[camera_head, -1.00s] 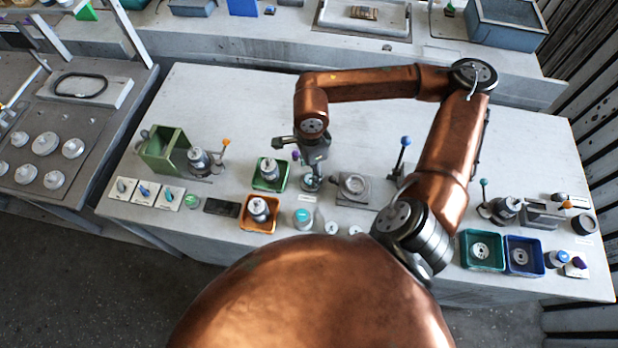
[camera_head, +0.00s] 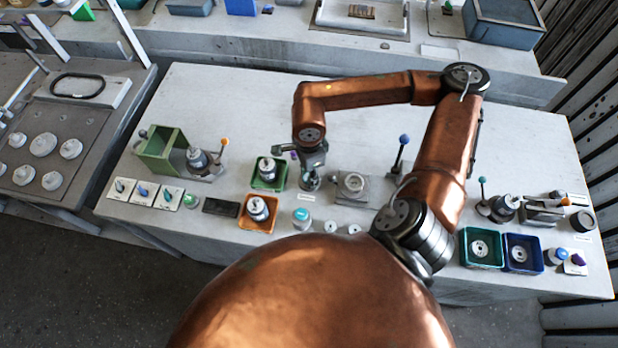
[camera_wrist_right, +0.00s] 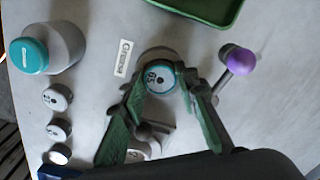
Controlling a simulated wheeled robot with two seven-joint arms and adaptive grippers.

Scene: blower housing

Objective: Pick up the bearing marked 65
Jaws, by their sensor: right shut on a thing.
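My right gripper (camera_head: 311,178) points down at the table, between the green tray and the grey fixture. In the right wrist view its green-padded fingers (camera_wrist_right: 160,80) are shut on the sides of a round bearing (camera_wrist_right: 158,76) with a teal ring and a grey face. The face carries small dark characters that I cannot read for sure. In the head view the gripper mostly hides the bearing. I cannot tell whether it touches the table or the grey part below it. My left gripper is not in view.
A purple ball-topped lever (camera_wrist_right: 239,61) stands close beside the right finger. A green tray (camera_head: 284,183) is left of the gripper, and a grey fixture (camera_head: 352,188) is right. A teal-topped jar (camera_head: 301,217) and small discs (camera_head: 330,227) stand in front. The table's back is clear.

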